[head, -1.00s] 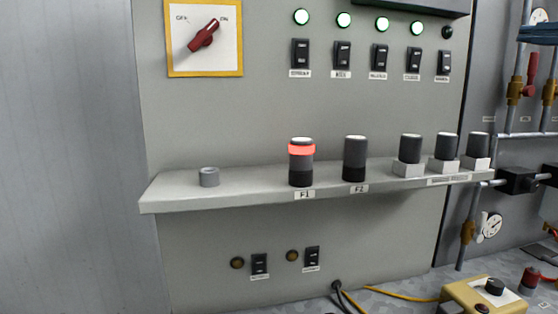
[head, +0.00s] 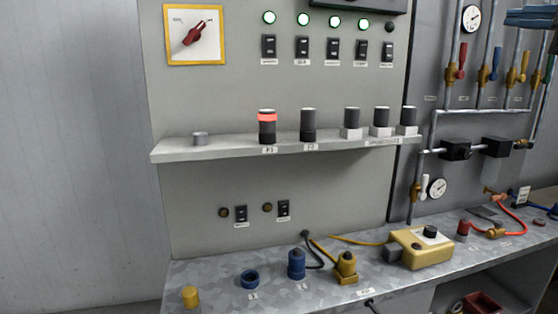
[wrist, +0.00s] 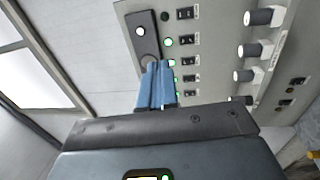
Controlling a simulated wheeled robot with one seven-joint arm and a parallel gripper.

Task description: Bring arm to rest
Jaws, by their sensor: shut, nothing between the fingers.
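My gripper (wrist: 158,84) shows in the wrist view with its two blue fingers pressed together and nothing between them. It is in the air in front of the grey control panel (head: 330,185).
A shelf (head: 230,149) juts from the panel and carries several dark cylinders, one with a red band (head: 267,125). Below is a metal bench (head: 210,285) with a yellow box (head: 420,248) and blue and yellow fittings. Pipes and valves (head: 461,60) are at the right.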

